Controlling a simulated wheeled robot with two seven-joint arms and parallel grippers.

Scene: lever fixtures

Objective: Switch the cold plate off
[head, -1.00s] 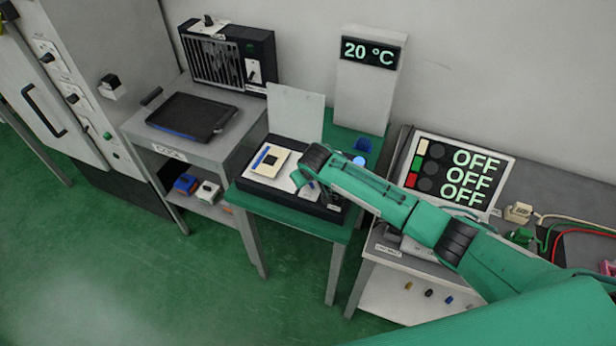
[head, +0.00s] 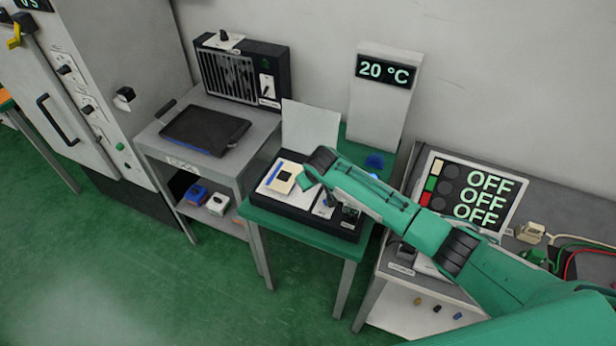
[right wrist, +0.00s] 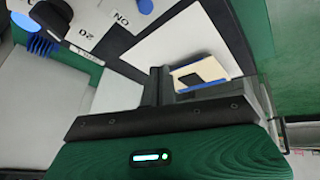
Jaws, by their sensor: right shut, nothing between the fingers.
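The cold plate (head: 335,224) is a black-based unit with a white top on a small green table. A cream block with a dark patch (head: 282,181) lies on its white top and also shows in the right wrist view (right wrist: 203,74). That view shows a dark knob (right wrist: 52,17), a label reading ON, part of a blue-tipped control (right wrist: 145,6) and a bright blue round lamp (right wrist: 22,19). My right gripper (right wrist: 160,73) is shut and empty above the plate. In the head view, my arm hides part of the controls. My left gripper is out of view.
A display reading 20 °C (head: 385,72) stands behind the plate beside an upright pale panel (head: 311,128). A grey bench with a black tray (head: 205,131) is left. A board reading OFF on several lines (head: 487,200) stands right.

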